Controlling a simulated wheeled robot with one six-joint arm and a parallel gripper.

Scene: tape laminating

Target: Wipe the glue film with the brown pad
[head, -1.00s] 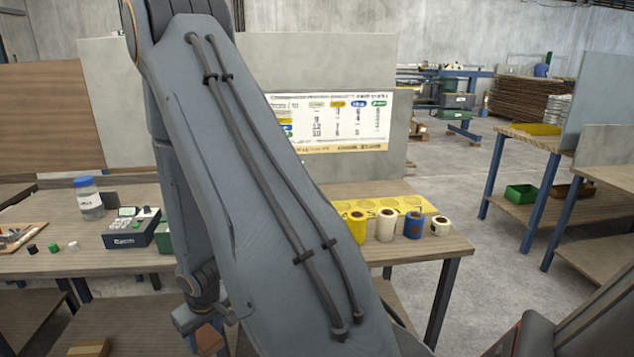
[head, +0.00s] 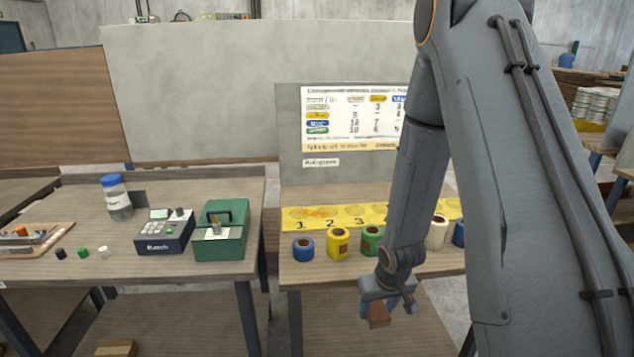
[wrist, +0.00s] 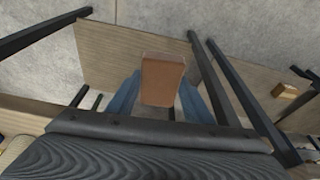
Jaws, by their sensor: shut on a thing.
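My gripper (head: 390,307) hangs in front of the right table in the head view, below its top. It is shut on the brown pad (head: 379,315), a small reddish-brown block. In the wrist view the brown pad (wrist: 163,80) sits between the two blue fingers of my gripper (wrist: 160,98), clear of any surface. I cannot make out a glue film in either view. A wooden board with a metal fixture (head: 32,238) lies at the far left of the left table; whether it bears the film is too small to tell.
The left table (head: 130,267) carries a blue-capped bottle (head: 116,199), a dark control box (head: 165,232), a green box (head: 221,230) and small coloured caps. Several tape rolls and a yellow numbered strip (head: 325,212) are on the right table. A wooden block (head: 116,348) lies low at front left.

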